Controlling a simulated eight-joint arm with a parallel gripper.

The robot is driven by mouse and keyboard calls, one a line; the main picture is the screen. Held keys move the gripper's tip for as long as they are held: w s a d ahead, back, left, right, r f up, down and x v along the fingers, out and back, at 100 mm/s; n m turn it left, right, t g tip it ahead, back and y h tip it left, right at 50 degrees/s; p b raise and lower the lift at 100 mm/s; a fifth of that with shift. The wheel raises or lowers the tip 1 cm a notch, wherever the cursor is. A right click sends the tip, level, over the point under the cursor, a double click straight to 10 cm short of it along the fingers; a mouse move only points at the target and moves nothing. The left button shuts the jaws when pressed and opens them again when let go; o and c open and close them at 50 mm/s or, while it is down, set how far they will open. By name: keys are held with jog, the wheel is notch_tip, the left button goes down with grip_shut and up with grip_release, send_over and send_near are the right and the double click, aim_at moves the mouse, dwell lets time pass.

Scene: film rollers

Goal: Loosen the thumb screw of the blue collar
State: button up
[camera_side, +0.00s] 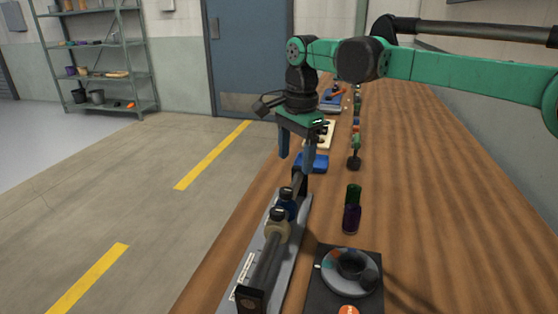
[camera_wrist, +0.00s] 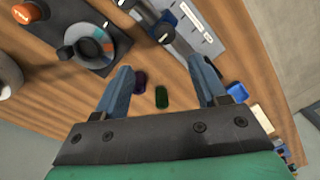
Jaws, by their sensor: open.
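My gripper (camera_side: 297,158) points down with open, empty fingers, above and beyond the collars near the shaft's far end. In the wrist view, my open gripper (camera_wrist: 160,70) has no object clearly between its fingers.
A grey baseplate (camera_side: 250,250) with a scale carries the roller. A green and purple cylinder (camera_side: 352,208) and a dial unit (camera_side: 350,272) with an orange button stand to the right. A blue tray (camera_side: 315,163) lies behind. The bench's right side is clear.

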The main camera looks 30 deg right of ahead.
aim_at(286, 190)
jog(key=shift+w+a+f+m+g, duration=0.4)
jog(key=shift+w+a+f+m, duration=0.15)
jog(key=shift+m, duration=0.35)
jog(key=shift+w+f, duration=0.1)
jog(key=shift+f, duration=2.8)
grip_shut()
